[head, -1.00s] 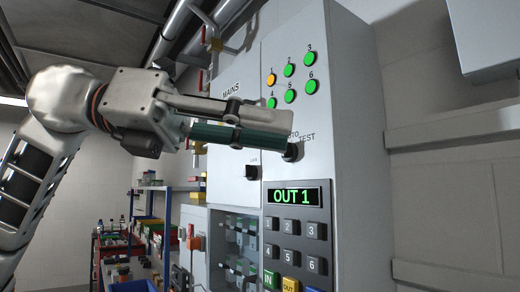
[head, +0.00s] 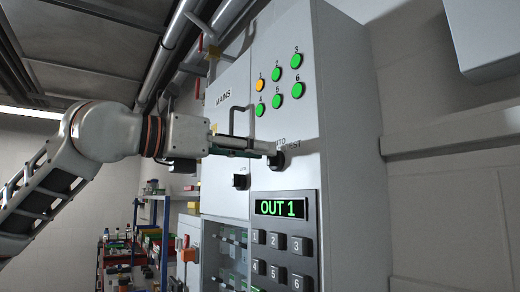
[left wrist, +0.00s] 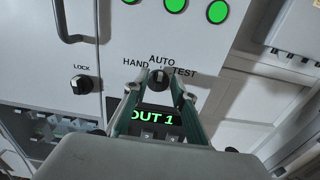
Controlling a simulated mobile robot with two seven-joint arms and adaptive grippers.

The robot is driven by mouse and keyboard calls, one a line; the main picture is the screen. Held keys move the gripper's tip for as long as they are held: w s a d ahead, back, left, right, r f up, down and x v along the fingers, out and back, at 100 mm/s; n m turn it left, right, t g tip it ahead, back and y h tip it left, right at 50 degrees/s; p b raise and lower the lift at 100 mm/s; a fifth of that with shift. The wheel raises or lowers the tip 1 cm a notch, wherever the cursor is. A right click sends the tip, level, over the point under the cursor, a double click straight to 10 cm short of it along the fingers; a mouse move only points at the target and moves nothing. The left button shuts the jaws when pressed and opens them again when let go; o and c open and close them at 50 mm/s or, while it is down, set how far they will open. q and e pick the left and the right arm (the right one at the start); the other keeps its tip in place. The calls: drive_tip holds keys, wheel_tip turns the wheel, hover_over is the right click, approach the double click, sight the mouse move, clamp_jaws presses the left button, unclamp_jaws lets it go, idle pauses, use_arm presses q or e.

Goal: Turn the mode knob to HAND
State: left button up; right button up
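The black mode knob (head: 277,160) is on the grey cabinet front, below the coloured lamps. In the left wrist view the knob (left wrist: 158,77) has the labels HAND to its left, AUTO above and TEST to its right. Its pointer seems to point up toward AUTO. My left gripper (head: 270,149) reaches in from the left, its tips at the knob in the picture. In the left wrist view the fingers of my left gripper (left wrist: 158,82) are apart, one on each side of the knob, with small gaps visible. Contact cannot be told. My right gripper is out of view.
A LOCK knob (head: 240,181) and a door handle (head: 236,121) are left of the mode knob. A keypad panel with an OUT 1 display (head: 281,208) is below it. Several lamps (head: 277,75) are above. Shelves with bins (head: 125,245) stand at the far left.

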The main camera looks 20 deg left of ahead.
use_arm(q)
drive_tip(key=shift+w+d, duration=0.35)
drive_tip(key=shift+w, duration=0.15)
clamp_jaws()
drive_tip(key=shift+n, duration=0.3)
drive_tip(key=shift+w+a+f+n, duration=0.1)
drive_tip(key=shift+a+n, duration=0.05)
drive_tip(key=shift+n, duration=1.4)
drive_tip(key=shift+w+a+f+n, duration=0.1)
drive_tip(key=shift+w+a+n, duration=0.1)
drive_tip(key=shift+n, duration=1.4)
drive_tip(key=shift+w+a+f+n, duration=0.1)
drive_tip(key=shift+a+n, duration=0.05)
drive_tip(key=shift+n, duration=1.4)
